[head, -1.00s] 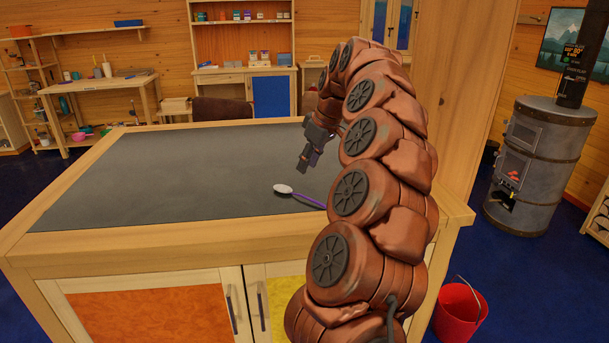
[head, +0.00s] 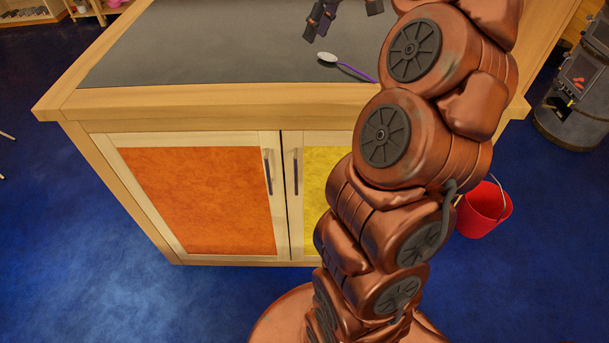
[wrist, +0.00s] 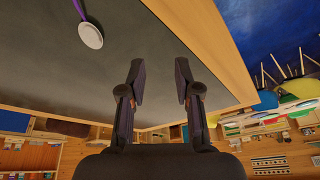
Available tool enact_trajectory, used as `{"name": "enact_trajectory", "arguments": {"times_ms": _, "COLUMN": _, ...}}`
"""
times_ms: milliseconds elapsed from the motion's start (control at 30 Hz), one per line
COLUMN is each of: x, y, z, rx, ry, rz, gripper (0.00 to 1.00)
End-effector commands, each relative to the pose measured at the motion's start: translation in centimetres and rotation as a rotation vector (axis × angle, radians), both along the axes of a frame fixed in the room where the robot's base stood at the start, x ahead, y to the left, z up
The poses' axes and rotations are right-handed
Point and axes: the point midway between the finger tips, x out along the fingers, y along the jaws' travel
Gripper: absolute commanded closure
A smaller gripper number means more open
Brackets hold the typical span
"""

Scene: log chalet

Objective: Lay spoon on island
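The spoon, with a pale bowl (head: 328,58) and a purple handle, lies on the dark top of the island (head: 220,45). Part of its handle is hidden behind my arm in the head view. In the wrist view the spoon's bowl (wrist: 90,36) shows at the upper left, apart from my fingers, and the handle runs off the top edge. My gripper (wrist: 160,68) is open, with nothing between its fingers. It hovers above the island top, just beyond the spoon in the head view, where its fingers (head: 318,25) are partly cut off by the frame.
The island has a wooden rim, an orange door (head: 200,200) and a yellow door (head: 325,185). A red bucket (head: 483,208) stands on the blue floor at right, with a metal stove (head: 570,105) behind it. The visible island top is otherwise clear.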

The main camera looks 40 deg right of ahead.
Motion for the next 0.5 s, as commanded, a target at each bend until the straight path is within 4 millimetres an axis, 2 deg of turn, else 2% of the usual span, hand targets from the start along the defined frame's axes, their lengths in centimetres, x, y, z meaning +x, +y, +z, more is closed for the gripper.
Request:
{"name": "enact_trajectory", "arguments": {"times_ms": 33, "x": -0.3, "y": 2.5, "z": -0.2, "rx": 0.003, "ry": 0.017, "rz": 0.025, "gripper": 0.68}}
{"name": "enact_trajectory", "arguments": {"times_ms": 200, "x": -2.1, "y": 9.9, "z": -1.5, "rx": 0.010, "ry": 0.081, "rz": 0.067, "gripper": 0.68}}
{"name": "enact_trajectory", "arguments": {"times_ms": 367, "x": -5.2, "y": 15.8, "z": -3.4, "rx": 0.004, "ry": 0.148, "rz": 0.079, "gripper": 0.68}}
{"name": "enact_trajectory", "arguments": {"times_ms": 500, "x": -8.8, "y": 19.8, "z": -5.6, "rx": -0.008, "ry": 0.216, "rz": 0.071, "gripper": 0.68}}
